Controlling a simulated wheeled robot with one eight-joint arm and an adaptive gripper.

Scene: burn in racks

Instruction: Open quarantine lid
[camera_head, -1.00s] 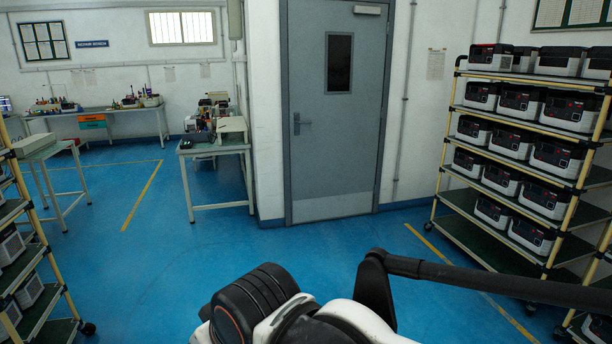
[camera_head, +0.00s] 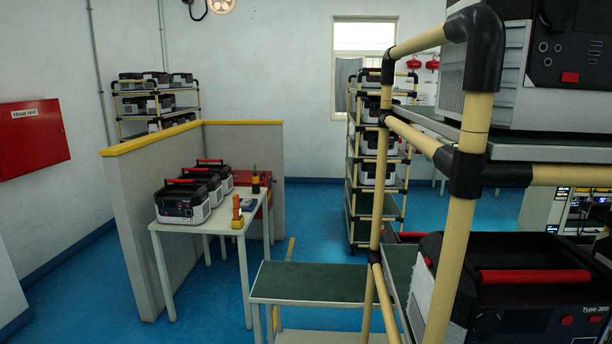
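No lid that I can clearly identify as the quarantine lid shows. My gripper is not in view.
Black and white units (camera_head: 183,203) with red handles line the table beside a low partition (camera_head: 137,220). A tan-tubed rack (camera_head: 462,230) with large units blocks the near right. A green-topped bench (camera_head: 312,283) stands in front. Blue floor is open at left centre.

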